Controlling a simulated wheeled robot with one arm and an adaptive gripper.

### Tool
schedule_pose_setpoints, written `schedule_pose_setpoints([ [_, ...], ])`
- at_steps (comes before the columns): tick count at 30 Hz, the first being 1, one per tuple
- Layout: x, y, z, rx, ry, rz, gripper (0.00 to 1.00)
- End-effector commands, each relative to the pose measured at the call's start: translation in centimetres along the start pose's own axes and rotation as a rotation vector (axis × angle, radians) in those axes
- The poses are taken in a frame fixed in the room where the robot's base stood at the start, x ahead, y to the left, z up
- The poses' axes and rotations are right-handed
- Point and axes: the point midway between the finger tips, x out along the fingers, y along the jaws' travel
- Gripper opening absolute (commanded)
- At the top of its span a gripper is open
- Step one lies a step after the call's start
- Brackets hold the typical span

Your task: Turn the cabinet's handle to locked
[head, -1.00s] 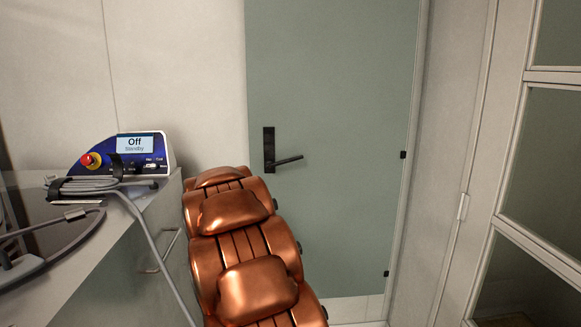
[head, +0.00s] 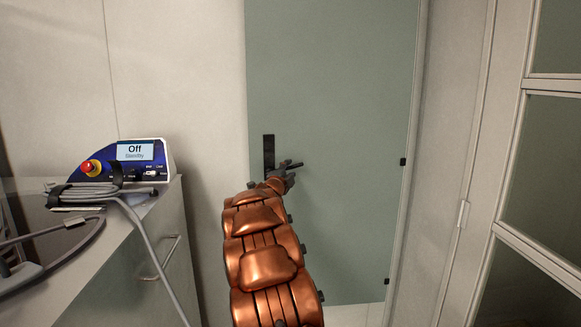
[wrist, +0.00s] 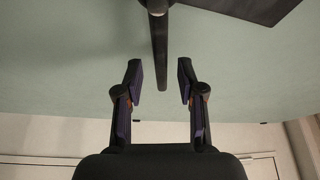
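The cabinet's grey-green door (head: 340,90) is shut. Its black handle plate (head: 269,147) is upright near the door's left edge, and the dark lever sticks out to the right, partly hidden behind my gripper (head: 286,178). In the wrist view, my gripper (wrist: 160,78) is open, with one finger on each side of the lever (wrist: 160,55). The lever runs between the fingertips with a gap on both sides. The handle plate (wrist: 240,6) also shows at the top right of the wrist view.
At the left, a counter (head: 95,250) carries a blue and white control unit (head: 135,165) reading "Off Standby", with a red knob and grey cables. A glazed frame door (head: 545,160) stands at the right. The floor before the cabinet is clear.

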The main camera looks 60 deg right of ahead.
Motion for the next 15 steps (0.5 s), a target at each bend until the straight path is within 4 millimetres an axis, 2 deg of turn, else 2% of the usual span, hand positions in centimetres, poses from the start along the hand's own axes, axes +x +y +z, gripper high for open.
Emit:
schedule_pose_setpoints([
  [6,1.7,-0.3,-0.1,0.001,0.003,-0.003,0.39],
  [15,2.3,0.0,0.0,-0.001,0.001,-0.001,0.39],
])
